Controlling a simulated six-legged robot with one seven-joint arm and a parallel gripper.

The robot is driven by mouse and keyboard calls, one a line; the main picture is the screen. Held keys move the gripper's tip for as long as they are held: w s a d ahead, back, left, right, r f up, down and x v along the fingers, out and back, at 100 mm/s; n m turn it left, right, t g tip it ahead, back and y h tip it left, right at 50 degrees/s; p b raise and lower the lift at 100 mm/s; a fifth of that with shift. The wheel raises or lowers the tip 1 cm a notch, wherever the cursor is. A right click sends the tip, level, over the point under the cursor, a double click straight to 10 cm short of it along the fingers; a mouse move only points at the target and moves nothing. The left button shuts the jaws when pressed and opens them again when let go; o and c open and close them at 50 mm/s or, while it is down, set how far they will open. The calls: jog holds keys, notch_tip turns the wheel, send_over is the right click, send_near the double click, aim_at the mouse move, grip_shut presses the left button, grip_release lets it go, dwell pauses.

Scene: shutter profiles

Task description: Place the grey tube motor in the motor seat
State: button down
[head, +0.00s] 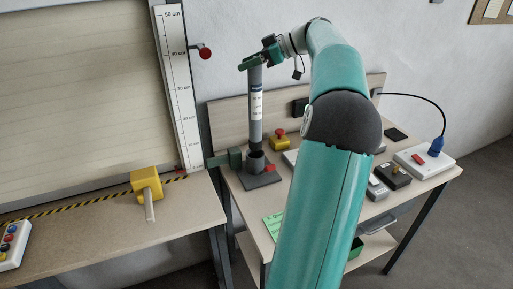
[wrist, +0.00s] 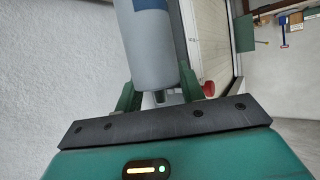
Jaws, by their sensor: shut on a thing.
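The grey tube motor (head: 255,115) stands nearly upright, with a pale label on its side. My gripper (head: 255,63) is shut on its upper end. In the wrist view, the tube motor (wrist: 153,50) fills the space between the green fingers of my gripper (wrist: 157,88). The motor seat (head: 256,163) is a short grey cup on a dark base plate on the workbench. The tube's dark lower end is right at the cup's mouth in the head view. I cannot tell whether it is inside the cup or just above and behind it.
A white box with a blue plug (head: 425,160) sits at the bench's right. A shutter (head: 75,95) with a height scale (head: 178,80) is at left.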

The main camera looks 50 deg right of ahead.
jog(key=shift+a+r, duration=0.25)
jog(key=shift+w+d+f, duration=0.1)
jog(key=shift+f, duration=0.2)
notch_tip(320, 180, down, 10)
jog(key=shift+r, duration=0.2)
jog(key=c, duration=0.9)
grip_release()
jog(key=shift+f, duration=0.1)
jog(key=shift+o, duration=0.2)
jog(key=v, duration=1.2)
